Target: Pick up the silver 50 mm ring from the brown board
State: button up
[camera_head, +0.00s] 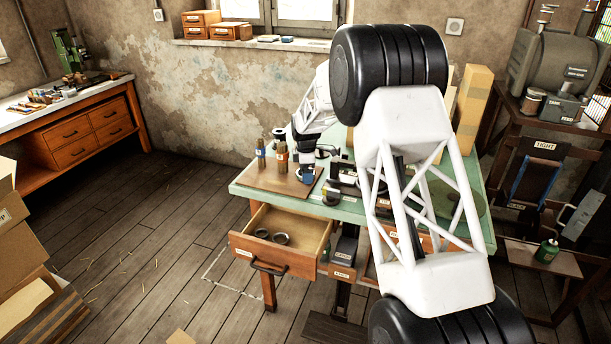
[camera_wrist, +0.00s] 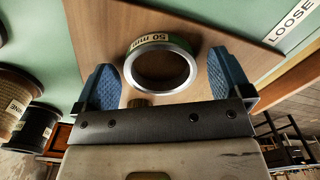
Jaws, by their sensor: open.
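The silver ring (camera_wrist: 162,88), with a label reading 50 mm, shows in the wrist view over the brown board (camera_wrist: 195,35). My gripper (camera_wrist: 160,80) is open, with one blue finger on each side of the ring. Small gaps show between the fingers and the ring, and I cannot tell how far the fingertips are above the board. In the head view the brown board (camera_head: 262,182) lies on the left part of the green table, and my gripper (camera_head: 306,150) is over its right side. The ring is too small or hidden there to make out clearly.
An open drawer (camera_head: 262,240) holding dark rings juts out below. A sign reading LOOSE (camera_wrist: 292,22) is beside the board.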

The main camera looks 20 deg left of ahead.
dwell(0.3)
jog(key=c, duration=1)
jog(key=shift+r, duration=0.1)
jog(key=shift+r, duration=4.9)
